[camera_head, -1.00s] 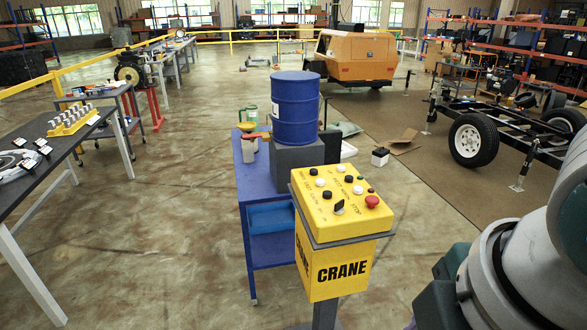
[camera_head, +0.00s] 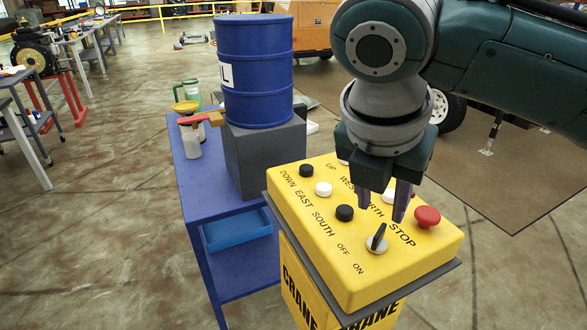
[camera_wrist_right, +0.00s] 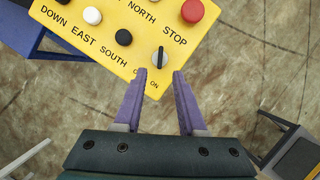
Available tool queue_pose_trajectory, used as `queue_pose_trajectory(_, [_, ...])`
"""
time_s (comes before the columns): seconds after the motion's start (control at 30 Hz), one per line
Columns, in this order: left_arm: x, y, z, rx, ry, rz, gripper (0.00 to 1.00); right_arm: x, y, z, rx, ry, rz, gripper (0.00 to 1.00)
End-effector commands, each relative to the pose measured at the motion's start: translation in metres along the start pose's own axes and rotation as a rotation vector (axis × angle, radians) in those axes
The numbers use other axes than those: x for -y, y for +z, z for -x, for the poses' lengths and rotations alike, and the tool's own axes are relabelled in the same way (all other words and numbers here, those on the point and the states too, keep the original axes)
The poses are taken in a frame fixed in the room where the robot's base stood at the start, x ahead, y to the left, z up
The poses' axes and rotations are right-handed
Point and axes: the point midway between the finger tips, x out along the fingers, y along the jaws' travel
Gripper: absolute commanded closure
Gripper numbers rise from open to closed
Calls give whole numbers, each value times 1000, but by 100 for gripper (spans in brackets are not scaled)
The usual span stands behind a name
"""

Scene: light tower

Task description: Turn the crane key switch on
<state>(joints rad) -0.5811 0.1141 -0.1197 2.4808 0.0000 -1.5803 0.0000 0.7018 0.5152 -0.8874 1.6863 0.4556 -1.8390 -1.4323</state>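The yellow crane control box (camera_head: 318,255) stands on a post, with its sloped top facing up. The crane key switch (camera_head: 377,240) has a white round base and a black handle, near the OFF and ON labels at the front of the panel. My right gripper (camera_head: 382,210) points down above the panel, its purple fingers apart and empty. In the right wrist view the gripper (camera_wrist_right: 160,74) is open, and the switch (camera_wrist_right: 159,58) lies just beyond the gap between the fingertips. I cannot tell how high the tips are above it. My left gripper is not in view.
A red stop button (camera_head: 427,216) sits right of the switch. A black button (camera_head: 344,213) is to its left. A blue barrel (camera_head: 255,75) on a grey block stands on a blue cart (camera_head: 207,180) behind the box. Open floor lies left.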

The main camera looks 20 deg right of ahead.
Motion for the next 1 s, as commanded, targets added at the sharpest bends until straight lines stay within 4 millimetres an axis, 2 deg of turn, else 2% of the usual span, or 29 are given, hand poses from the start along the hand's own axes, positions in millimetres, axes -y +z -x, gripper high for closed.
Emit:
queue_pose_trajectory(0.2, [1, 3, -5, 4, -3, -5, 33, 1, -1, -44, 0, -4, -2, 60])
queue_pose_trajectory(0.4, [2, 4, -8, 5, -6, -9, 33, 0, -1, -71, 0, -1, -2, 60])
queue_pose_trajectory(0.77, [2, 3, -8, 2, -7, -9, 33, 0, 0, -78, 1, 2, 0, 60])
queue_pose_trajectory(1.0, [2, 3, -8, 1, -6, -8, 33, 0, 0, -78, 1, 2, -1, 85])
